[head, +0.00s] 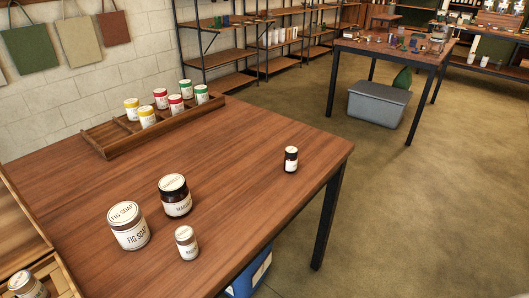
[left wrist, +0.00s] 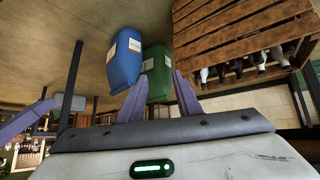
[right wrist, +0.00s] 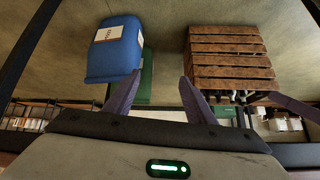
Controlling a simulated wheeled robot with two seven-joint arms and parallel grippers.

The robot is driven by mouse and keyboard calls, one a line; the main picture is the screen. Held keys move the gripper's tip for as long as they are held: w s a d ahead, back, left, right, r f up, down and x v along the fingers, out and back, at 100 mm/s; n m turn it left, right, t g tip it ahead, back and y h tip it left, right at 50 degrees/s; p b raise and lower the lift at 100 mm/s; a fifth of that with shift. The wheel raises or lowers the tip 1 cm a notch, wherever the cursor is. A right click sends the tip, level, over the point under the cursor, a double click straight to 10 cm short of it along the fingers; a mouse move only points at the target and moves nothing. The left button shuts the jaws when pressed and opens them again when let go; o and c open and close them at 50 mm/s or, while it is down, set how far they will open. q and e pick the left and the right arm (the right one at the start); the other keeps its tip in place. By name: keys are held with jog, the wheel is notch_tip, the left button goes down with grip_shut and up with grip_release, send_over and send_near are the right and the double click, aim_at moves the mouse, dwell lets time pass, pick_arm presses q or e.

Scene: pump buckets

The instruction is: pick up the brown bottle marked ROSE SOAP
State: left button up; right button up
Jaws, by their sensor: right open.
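In the head view a small brown bottle (head: 291,160) with a white label and light lid stands upright near the table's right edge; its label is too small to read. A larger dark brown jar (head: 175,197) with a white label stands near the table's middle, its wording unclear to me. Neither shows in the wrist views. My left gripper (left wrist: 160,76) is open and empty in the left wrist view. My right gripper (right wrist: 160,75) is open and empty in the right wrist view. Neither gripper shows in the head view, and both are away from the bottles.
A FIG SOAP jar (head: 129,228) and a small pale-lidded jar (head: 187,243) stand near the brown jar. A wooden tray (head: 103,143) holds several coloured-lid jars. The table (head: 245,140) is clear around the small brown bottle. Wrist views show a blue drum (right wrist: 113,52) and slatted wood (right wrist: 230,55).

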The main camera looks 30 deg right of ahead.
jog(key=w+d+r+m+t+h+p, duration=0.1)
jog(key=w+d+r+h+p, duration=0.15)
jog(key=w+d+r, duration=0.5)
jog(key=m+t+h+p, duration=0.4)
jog(key=m, duration=0.1)
send_near(293, 153)
jog(key=w+d, duration=0.1)
jog(key=w, duration=0.1)
jog(key=x, duration=0.3)
jog(key=shift+w+d+f, duration=0.1)
jog(key=shift+d+f, duration=0.25)
jog(key=shift+f, duration=0.15)
jog(key=shift+a+b+x, duration=0.2)
jog(key=shift+x, duration=1.35)
jog(key=shift+a+b+x, duration=0.15)
jog(key=shift+a+x, duration=0.1)
jog(key=shift+x, duration=1.3)
jog(key=shift+w, duration=0.1)
jog(key=c, duration=1.2)
